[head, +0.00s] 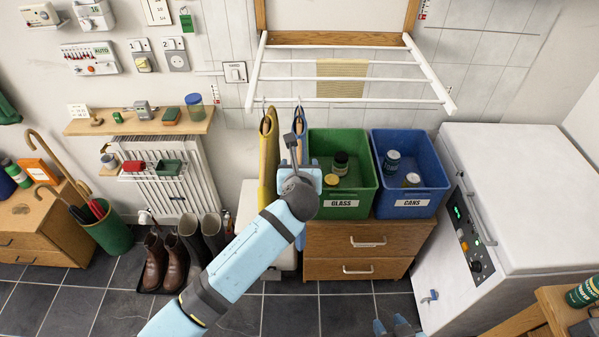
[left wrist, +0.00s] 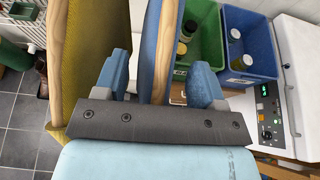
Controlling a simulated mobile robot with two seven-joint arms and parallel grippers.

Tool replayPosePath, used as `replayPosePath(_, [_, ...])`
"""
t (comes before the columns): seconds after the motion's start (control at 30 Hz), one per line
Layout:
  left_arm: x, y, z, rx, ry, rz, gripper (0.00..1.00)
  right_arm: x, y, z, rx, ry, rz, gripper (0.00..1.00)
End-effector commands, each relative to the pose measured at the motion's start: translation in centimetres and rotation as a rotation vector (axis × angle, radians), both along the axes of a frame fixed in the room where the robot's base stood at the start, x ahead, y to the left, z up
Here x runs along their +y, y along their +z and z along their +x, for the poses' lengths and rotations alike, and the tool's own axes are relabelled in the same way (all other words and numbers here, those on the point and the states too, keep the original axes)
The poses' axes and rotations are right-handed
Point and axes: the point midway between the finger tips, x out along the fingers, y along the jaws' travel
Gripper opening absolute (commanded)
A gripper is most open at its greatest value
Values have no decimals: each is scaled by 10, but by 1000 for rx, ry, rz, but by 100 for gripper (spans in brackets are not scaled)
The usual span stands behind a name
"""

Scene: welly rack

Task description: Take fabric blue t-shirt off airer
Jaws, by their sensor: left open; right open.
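The blue t-shirt (head: 303,130) hangs edge-on from the front bar of the white wall airer (head: 350,101). It is on a wooden hanger, beside a yellow garment (head: 268,155). My left gripper (head: 300,165) is up at the blue t-shirt, and my wrist hides part of the shirt in the head view. In the left wrist view, the left gripper (left wrist: 160,80) is open, with the blue t-shirt (left wrist: 146,45) and its wooden hanger edge between the fingers. I cannot tell whether the fingers touch it. My right gripper (head: 398,326) is open and empty, low at the bottom edge.
A green glass bin (head: 341,203) and a blue cans bin (head: 408,202) stand on wooden drawers (head: 360,240) behind the shirt. A white chest freezer (head: 520,190) is at right. A tan cloth (head: 340,78) hangs farther back on the airer. Boots (head: 165,262) stand at left.

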Motion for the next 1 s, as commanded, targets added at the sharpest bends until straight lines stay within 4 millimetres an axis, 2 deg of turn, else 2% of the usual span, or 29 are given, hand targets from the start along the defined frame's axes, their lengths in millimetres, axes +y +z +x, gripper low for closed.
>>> replayPosePath(0.2, [0,-1,0,0,0,0,64,0,-2,2,1,-1,-1,43])
replayPosePath(0.4, [0,-1,0,0,0,0,18,0,-2,2,1,4,-4,43])
replayPosePath(0.5, [0,-1,0,1,0,0,0,0,-2,2,0,6,-3,43])
replayPosePath(0.83, [0,2,1,-2,0,-1,0,2,2,3,-8,8,-1,43])
replayPosePath(1.0, [0,14,1,-2,0,-1,0,1,0,2,-8,10,-5,43])
